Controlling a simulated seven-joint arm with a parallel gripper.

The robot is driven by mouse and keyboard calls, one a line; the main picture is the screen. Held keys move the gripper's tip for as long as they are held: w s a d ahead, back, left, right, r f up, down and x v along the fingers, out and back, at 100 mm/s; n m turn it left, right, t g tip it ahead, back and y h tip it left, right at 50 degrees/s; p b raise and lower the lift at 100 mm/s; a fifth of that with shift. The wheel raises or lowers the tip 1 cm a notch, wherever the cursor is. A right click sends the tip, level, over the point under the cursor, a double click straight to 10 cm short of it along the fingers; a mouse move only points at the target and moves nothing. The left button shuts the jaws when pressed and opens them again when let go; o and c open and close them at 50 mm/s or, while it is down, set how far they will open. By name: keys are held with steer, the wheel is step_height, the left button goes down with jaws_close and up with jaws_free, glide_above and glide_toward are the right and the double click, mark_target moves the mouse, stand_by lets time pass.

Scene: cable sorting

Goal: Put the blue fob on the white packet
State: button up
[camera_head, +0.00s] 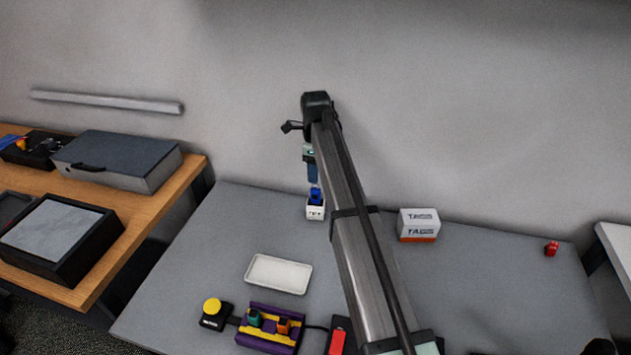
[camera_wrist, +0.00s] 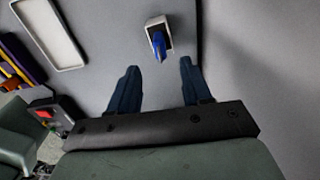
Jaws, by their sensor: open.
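The blue fob (camera_head: 316,196) sits at the top of a small white packet (camera_head: 315,212) with dark lettering, near the back edge of the grey table. The wrist view shows the blue fob (camera_wrist: 158,46) over the white packet (camera_wrist: 152,22), with part of the packet visible around it. I cannot tell whether the fob lies on it or partly inside. My gripper (camera_head: 313,178) is above the fob, pointing down. In the wrist view my gripper (camera_wrist: 158,68) has its two fingers wide apart, with nothing between them. The fob lies just beyond the fingertips.
A white tray (camera_head: 278,274) lies left of my arm. In front are a purple and yellow holder (camera_head: 270,338) with fobs, a yellow button box (camera_head: 213,313) and a red item (camera_head: 337,341). A TAGS box (camera_head: 418,225) and a small red object (camera_head: 551,248) stand right.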

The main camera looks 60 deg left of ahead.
steer(key=shift+r, duration=1.05)
